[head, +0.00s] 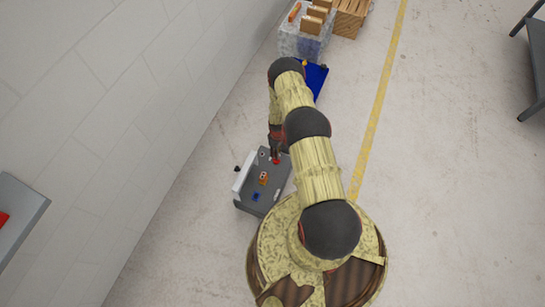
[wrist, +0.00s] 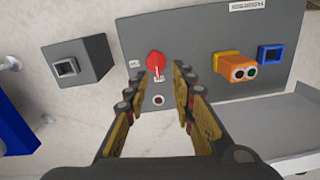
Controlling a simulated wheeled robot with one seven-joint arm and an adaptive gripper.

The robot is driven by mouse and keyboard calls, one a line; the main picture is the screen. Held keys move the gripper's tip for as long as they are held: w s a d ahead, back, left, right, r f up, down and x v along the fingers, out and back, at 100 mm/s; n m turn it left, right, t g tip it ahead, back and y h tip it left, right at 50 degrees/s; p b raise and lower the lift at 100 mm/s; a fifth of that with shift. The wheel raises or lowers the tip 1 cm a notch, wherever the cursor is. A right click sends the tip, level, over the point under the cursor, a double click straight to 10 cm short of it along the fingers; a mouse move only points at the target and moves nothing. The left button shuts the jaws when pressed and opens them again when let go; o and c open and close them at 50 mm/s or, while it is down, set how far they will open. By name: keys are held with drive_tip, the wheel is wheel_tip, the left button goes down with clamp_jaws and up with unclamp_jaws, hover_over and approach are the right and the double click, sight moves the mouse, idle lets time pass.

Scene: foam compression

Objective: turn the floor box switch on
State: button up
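The grey floor box (head: 262,187) stands on the floor beside the white wall in the head view, just ahead of my base. In the wrist view its grey panel (wrist: 200,45) carries a red rotary switch (wrist: 155,65) with a white pointer line, and small labels near it. My gripper (wrist: 160,77) is open and empty, with one finger on each side of the red switch in the picture. Whether the fingertips touch the switch or hover above it I cannot tell. In the head view my gripper (head: 276,154) is at the far end of the box.
The panel also has an orange two-button piece (wrist: 236,68), a blue square socket (wrist: 271,54) and a dark round hole below the switch. A grey block with a square opening (wrist: 80,60) is at left.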

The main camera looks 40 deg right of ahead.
drive_tip(key=shift+w+d+f+n, duration=0.15)
drive_tip(key=shift+w+n, duration=0.1)
drive_tip(key=shift+n, duration=0.25)
drive_tip(key=shift+f, duration=0.1)
wheel_tip(320, 180, down, 8)
drive_tip(key=b, duration=0.3)
drive_tip(key=shift+r, duration=0.25)
drive_tip(key=c, duration=0.3)
clamp_jaws()
